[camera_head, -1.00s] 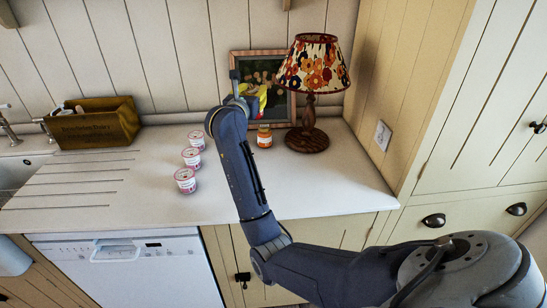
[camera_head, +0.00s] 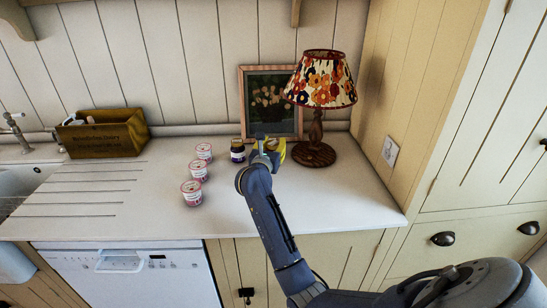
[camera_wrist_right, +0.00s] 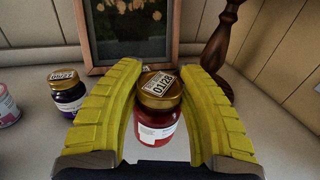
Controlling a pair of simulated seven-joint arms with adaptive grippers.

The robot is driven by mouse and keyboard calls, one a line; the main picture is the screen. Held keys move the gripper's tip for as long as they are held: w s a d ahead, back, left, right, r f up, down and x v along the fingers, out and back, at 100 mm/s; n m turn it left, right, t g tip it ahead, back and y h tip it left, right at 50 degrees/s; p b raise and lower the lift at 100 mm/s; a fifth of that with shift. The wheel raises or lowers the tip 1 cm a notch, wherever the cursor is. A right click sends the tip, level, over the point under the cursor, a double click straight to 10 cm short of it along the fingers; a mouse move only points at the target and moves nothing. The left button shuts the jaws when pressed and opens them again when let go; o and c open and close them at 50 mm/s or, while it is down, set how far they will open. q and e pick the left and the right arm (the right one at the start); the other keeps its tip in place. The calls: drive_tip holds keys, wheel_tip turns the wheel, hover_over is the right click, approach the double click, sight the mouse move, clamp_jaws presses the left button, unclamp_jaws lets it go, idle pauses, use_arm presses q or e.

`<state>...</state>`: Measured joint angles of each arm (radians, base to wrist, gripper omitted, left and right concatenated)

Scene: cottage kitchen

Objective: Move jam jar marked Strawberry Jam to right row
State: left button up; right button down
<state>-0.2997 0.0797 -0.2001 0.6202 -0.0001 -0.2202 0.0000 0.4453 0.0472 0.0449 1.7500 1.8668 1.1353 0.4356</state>
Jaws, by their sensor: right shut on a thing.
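A red jam jar (camera_wrist_right: 157,122) with a gold, number-printed lid is between the yellow fingers of my right gripper (camera_wrist_right: 158,110) in the right wrist view. The gripper is shut on it; its white side label is not legible. In the head view my right gripper (camera_head: 268,152) is low over the counter, between a dark jar and the lamp, and the red jar is hidden. The dark purple jar (camera_head: 237,152) with a gold lid stands just left of the gripper; it also shows in the right wrist view (camera_wrist_right: 68,97). My left gripper is out of view.
Three pink-lidded white pots (camera_head: 197,172) form a row to the left on the white counter (camera_head: 330,200). A framed picture (camera_head: 270,102) and a floral lamp (camera_head: 318,90) stand behind. A wooden box (camera_head: 103,137) is by the sink. The front right counter is clear.

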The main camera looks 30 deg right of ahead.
drive_tip(key=shift+f, duration=2.65)
drive_tip(key=shift+f, duration=0.1)
drive_tip(key=c, duration=0.9)
unclamp_jaws()
drive_tip(key=shift+f, duration=0.1)
drive_tip(key=shift+o, duration=0.2)
drive_tip(key=shift+r, duration=0.2)
drive_tip(key=v, duration=1.1)
drive_tip(key=shift+f, duration=0.1)
drive_tip(key=shift+s+a, duration=0.35)
